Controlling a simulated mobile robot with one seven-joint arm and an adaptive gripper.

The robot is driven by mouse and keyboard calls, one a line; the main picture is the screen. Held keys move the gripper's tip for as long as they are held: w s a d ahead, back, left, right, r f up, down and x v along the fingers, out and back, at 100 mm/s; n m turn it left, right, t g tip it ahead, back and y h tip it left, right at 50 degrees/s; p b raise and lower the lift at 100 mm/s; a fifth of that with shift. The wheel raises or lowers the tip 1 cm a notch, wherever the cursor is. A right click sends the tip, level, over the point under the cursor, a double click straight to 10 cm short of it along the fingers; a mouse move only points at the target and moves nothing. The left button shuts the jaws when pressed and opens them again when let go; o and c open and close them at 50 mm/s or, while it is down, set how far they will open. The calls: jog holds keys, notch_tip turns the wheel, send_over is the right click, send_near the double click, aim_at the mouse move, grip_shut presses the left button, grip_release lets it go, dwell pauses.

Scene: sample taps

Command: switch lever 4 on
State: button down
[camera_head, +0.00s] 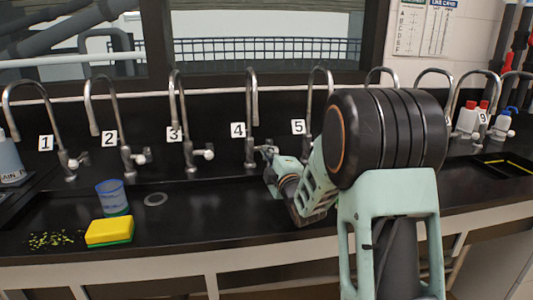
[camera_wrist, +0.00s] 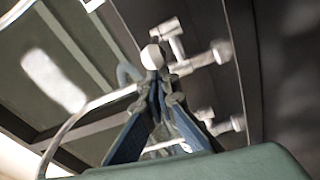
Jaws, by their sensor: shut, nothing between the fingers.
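Tap 4 (camera_head: 251,112) is a tall curved metal faucet, standing behind its white number 4 label (camera_head: 238,130). My gripper (camera_head: 267,152) is at the right of tap 4's base, close to or touching it, and covers its lever there. In the wrist view my gripper (camera_wrist: 155,70) has its blue-grey fingers drawn together at the tips, holding nothing. A pale round knob (camera_wrist: 153,57) is right at the fingertips; whether they touch it I cannot tell. A tap body with a white-ended lever (camera_wrist: 222,52) is just beyond, to the right.
Tap 3 (camera_head: 176,105) stands to the left and tap 5 (camera_head: 309,110) to the right, partly behind my arm. A blue cup (camera_head: 113,198) and a yellow-green sponge (camera_head: 109,231) are on the black counter at left. The counter front between sponge and arm is clear.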

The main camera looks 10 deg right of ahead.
jog(key=shift+d+b, duration=0.2)
jog(key=shift+b, duration=0.15)
jog(key=d+b, duration=0.2)
jog(key=b, duration=0.1)
jog(key=d+b, duration=0.1)
jog(key=b, duration=0.1)
jog(key=shift+s+d+f, duration=0.1)
jog(key=shift+d+f, duration=0.1)
jog(key=shift+f, duration=0.05)
jog(key=shift+w+d+r+b, duration=0.2)
jog(key=shift+d+b, duration=0.4)
jog(key=shift+d, duration=0.2)
jog(key=shift+w+d+r+b, duration=0.15)
jog(key=shift+w+d+b, duration=0.1)
jog(key=shift+d+b, duration=0.45)
jog(key=shift+w+d+r+b, duration=0.2)
jog(key=shift+d+b, duration=0.3)
jog(key=shift+d, duration=0.35)
jog(key=shift+f, duration=0.1)
notch_tip(320, 180, up, 10)
send_over(278, 151)
jog(key=d, duration=0.3)
jog(key=shift+w+a+y, duration=0.1)
jog(key=shift+w+y, duration=0.1)
jog(key=shift+y, duration=0.1)
jog(key=shift+r, duration=0.2)
